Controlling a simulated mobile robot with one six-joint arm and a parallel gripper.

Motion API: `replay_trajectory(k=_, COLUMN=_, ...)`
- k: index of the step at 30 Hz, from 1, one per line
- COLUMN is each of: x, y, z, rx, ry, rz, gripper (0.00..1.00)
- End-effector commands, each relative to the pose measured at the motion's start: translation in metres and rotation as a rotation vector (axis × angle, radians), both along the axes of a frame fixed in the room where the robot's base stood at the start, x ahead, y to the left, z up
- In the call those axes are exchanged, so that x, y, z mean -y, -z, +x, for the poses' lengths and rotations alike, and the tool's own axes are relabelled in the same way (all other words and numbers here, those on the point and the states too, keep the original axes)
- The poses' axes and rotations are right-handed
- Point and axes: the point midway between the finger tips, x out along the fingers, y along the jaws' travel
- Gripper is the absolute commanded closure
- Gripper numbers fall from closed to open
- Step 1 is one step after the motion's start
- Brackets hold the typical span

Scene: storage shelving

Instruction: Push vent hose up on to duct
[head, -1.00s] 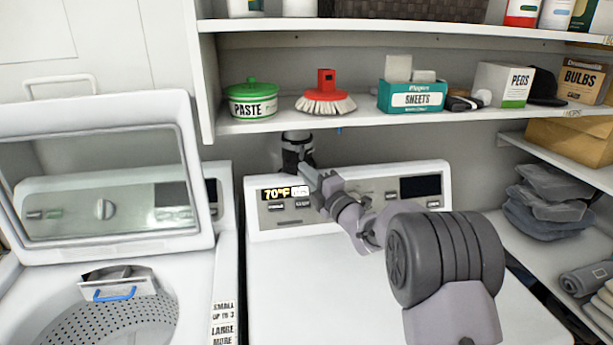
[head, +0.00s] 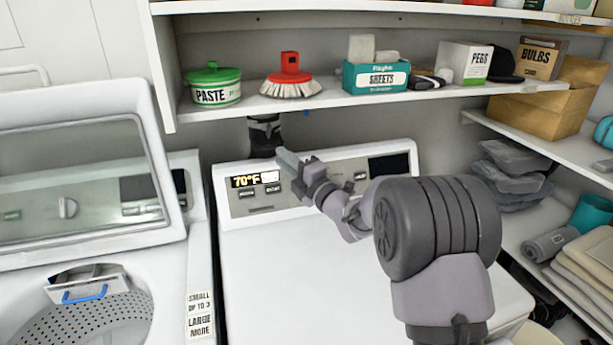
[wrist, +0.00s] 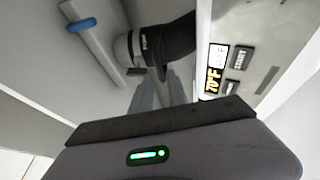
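The dark vent hose (head: 264,141) stands upright behind the dryer, below the shelf. The pale duct end (head: 263,117) shows just above it, under the shelf. In the wrist view the black hose (wrist: 174,40) meets the white duct (wrist: 122,46); how far one sits over the other is unclear. My gripper (head: 283,158) is just right of and below the visible hose, over the dryer's back panel. Its grey fingers (wrist: 160,90) point toward the hose in the wrist view. They look close together, but whether they touch each other or the hose cannot be told.
The shelf (head: 330,101) above carries a paste tub (head: 214,90), a red brush (head: 290,78) and boxes. The dryer (head: 310,270) has a clear top and a raised control panel (head: 330,182). The open washer lid (head: 85,170) stands at left.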

Motion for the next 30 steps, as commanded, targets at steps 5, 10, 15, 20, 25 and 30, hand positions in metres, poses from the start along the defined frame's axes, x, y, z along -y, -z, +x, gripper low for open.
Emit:
replay_trajectory(k=5, x=0.039, y=0.008, z=-0.045, rx=-0.002, ry=0.005, rz=0.0, gripper=0.8)
replay_trajectory(k=10, x=0.066, y=0.016, z=-0.081, rx=-0.002, ry=0.004, rz=0.001, gripper=0.8)
replay_trajectory(k=15, x=0.079, y=0.02, z=-0.097, rx=0.0, ry=0.002, rz=0.0, gripper=0.8)
replay_trajectory(k=20, x=0.08, y=0.02, z=-0.1, rx=0.002, ry=0.0, rz=0.0, gripper=0.8)
replay_trajectory(k=25, x=0.081, y=0.018, z=-0.099, rx=-0.006, ry=0.007, rz=0.005, gripper=0.8)
replay_trajectory(k=30, x=0.126, y=-0.024, z=-0.093, rx=-0.279, ry=0.255, rz=0.198, gripper=0.8)
